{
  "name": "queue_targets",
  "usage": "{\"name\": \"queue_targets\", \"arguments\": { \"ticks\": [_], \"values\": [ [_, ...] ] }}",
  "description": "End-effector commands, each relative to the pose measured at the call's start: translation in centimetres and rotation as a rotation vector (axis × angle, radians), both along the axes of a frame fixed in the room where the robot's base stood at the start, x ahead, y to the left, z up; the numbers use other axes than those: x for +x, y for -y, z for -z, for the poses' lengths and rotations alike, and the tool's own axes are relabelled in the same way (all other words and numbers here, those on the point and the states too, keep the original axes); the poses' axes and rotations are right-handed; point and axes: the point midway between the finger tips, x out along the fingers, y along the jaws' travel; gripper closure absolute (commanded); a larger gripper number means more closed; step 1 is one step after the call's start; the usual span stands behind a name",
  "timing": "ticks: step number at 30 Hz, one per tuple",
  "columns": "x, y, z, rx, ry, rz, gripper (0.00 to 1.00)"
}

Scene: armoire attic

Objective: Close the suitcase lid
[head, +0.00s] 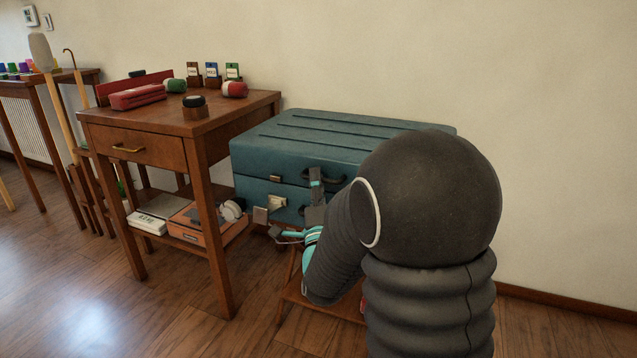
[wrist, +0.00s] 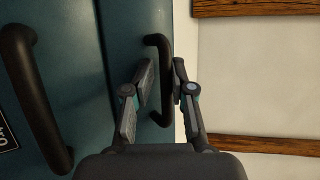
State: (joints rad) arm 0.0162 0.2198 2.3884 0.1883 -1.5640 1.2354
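The teal suitcase (head: 300,150) rests on a low wooden stand, its ribbed top looking flat and level. A dark seam runs along its front, with a latch and a dark handle (head: 338,180); how tightly the seam is shut I cannot tell. My gripper (head: 316,185) is at the suitcase front, partly hidden by my arm. In the wrist view, my gripper (wrist: 164,82) has a finger on each side of a dark handle (wrist: 165,95), with a small gap at the left finger. A second dark handle (wrist: 35,95) is at the left on the teal surface (wrist: 75,50).
A wooden side table (head: 150,115) stands close at the left, with a red case (head: 137,97) and small items on top. Its shelf holds a box and headphones (head: 231,211). The cream wall is close behind; wooden floor is free in front.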

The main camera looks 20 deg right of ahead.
Motion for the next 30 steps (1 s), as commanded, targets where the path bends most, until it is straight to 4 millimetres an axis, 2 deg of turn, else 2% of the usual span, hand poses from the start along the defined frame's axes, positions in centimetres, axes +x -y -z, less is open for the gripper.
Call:
{"name": "queue_targets", "arguments": {
  "ticks": [7, 10, 14, 21, 25, 30],
  "values": [
    [0.0, 0.2, -0.3, -0.001, 0.004, 0.002, 0.77],
    [-0.1, 0.2, -1.1, -0.001, 0.008, 0.002, 0.77],
    [-0.1, 0.2, -3.0, -0.001, 0.009, 0.002, 0.77],
    [-0.1, 0.1, -7.4, -0.001, 0.009, 0.0, 0.77],
    [-0.1, -0.1, -9.0, -0.001, 0.007, -0.001, 0.77],
    [-0.1, -0.1, -10.1, -0.002, 0.005, -0.003, 0.77]
  ]
}}
